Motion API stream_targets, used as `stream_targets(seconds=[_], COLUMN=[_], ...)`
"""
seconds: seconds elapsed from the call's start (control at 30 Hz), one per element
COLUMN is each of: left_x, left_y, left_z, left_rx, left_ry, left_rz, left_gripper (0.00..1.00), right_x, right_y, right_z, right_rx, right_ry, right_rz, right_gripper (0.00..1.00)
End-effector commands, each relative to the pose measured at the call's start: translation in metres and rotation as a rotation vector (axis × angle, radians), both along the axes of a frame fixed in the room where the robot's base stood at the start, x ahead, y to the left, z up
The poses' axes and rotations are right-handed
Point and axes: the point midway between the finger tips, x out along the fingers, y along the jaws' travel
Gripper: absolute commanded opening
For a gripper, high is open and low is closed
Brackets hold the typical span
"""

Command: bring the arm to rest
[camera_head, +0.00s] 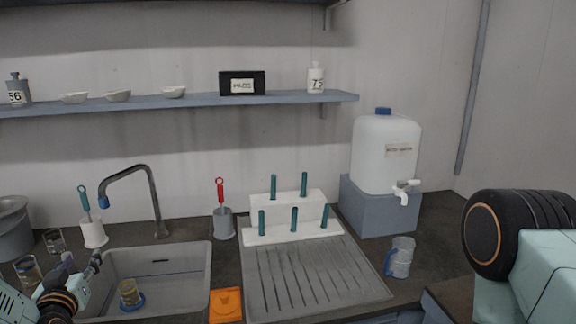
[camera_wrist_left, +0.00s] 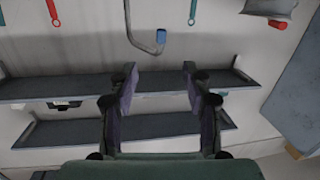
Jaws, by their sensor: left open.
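My left gripper (camera_head: 82,264) is at the lower left of the head view, at the left end of the sink. In the left wrist view the left gripper (camera_wrist_left: 160,75) is open, its two fingers apart with nothing between them. That view is upside down and looks at the wall shelves (camera_wrist_left: 165,128) beyond the fingers. My right gripper is out of view; only part of my right arm shows at the right edge of the head view.
Near the left gripper are the grey sink (camera_head: 183,264) with a small jar (camera_head: 130,292) in it, the tap (camera_head: 155,195), a glass (camera_head: 55,240) and a brush holder (camera_head: 94,233). A pegged rack (camera_head: 290,232), ribbed drainboard (camera_head: 310,285), mug (camera_head: 399,258) and water container (camera_head: 385,155) stand further right.

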Motion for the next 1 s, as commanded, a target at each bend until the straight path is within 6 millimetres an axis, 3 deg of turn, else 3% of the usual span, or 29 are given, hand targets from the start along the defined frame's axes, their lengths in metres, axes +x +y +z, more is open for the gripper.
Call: stream_targets(seconds=[0.27, 0.47, 0.57, 0.7, 0.9, 1.0], left_x=[-0.024, -0.066, -0.104, -0.170, -0.281, -0.331], left_y=[-0.052, -0.108, -0.142, -0.183, -0.224, -0.234], left_z=[-0.069, -0.135, -0.178, -0.231, -0.290, -0.310], left_rx=[-0.201, -0.306, -0.353, -0.395, -0.391, -0.355], left_ry=[0.235, 0.468, 0.631, 0.865, 1.202, 1.345], left_rz=[-0.070, -0.136, -0.172, -0.208, -0.247, -0.270], left_gripper=[0.49, 0.49, 0.49, 0.49, 0.49, 0.49], right_x=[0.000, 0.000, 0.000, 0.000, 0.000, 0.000], right_y=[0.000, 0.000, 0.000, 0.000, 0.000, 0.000], right_z=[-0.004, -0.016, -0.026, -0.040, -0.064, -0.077], right_rx=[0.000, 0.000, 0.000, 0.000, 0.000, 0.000], right_ry=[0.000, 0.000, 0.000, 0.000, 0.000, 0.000], right_rz=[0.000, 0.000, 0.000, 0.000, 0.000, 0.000], right_gripper=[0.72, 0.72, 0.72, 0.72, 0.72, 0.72])
